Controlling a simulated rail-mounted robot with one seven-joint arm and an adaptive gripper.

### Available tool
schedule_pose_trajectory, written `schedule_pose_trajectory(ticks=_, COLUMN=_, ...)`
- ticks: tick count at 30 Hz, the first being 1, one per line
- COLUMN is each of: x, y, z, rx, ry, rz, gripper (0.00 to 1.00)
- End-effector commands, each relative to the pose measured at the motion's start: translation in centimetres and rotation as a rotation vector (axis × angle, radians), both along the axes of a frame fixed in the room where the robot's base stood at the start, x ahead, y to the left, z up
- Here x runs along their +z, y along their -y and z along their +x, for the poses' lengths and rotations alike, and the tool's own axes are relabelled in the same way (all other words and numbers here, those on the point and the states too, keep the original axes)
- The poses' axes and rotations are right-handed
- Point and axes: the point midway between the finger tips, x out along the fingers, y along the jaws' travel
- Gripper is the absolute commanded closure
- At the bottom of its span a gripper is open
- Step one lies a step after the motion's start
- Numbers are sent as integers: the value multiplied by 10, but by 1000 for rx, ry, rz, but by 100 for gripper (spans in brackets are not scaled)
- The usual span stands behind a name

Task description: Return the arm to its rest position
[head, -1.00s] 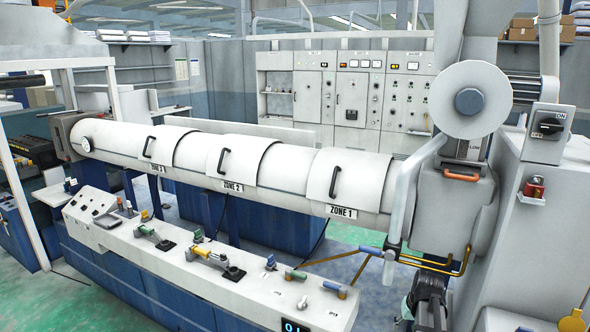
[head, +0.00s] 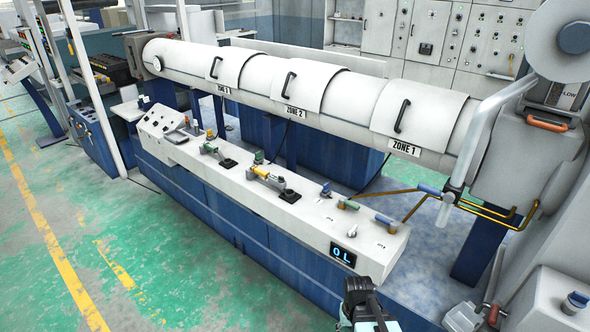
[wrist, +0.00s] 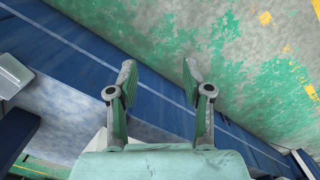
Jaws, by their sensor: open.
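My gripper (wrist: 159,76) shows in the wrist view with its two fingers spread apart and nothing between them. It hangs above the blue side panel (wrist: 150,85) of the machine and the green and grey floor. In the head view, a dark part of my arm with a pale green edge (head: 362,305) shows at the bottom, just below the lit display of the control console; the fingertips cannot be made out there.
The long white control console (head: 270,195) with levers and knobs runs in front of the white extruder barrel (head: 320,95). Brown pipes (head: 400,208) stand at its right end. Grey-green floor with yellow lines (head: 60,255) lies open at the left.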

Motion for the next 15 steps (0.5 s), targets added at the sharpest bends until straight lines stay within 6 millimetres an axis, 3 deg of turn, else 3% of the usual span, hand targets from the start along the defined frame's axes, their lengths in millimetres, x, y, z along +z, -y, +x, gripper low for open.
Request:
schedule_pose_trajectory(ticks=8, x=-60, y=0, z=-62, rx=0, ry=-141, rz=1, gripper=50)
schedule_pose_trajectory(ticks=15, x=-118, y=0, z=-146, rx=-1, ry=-309, rz=1, gripper=50)
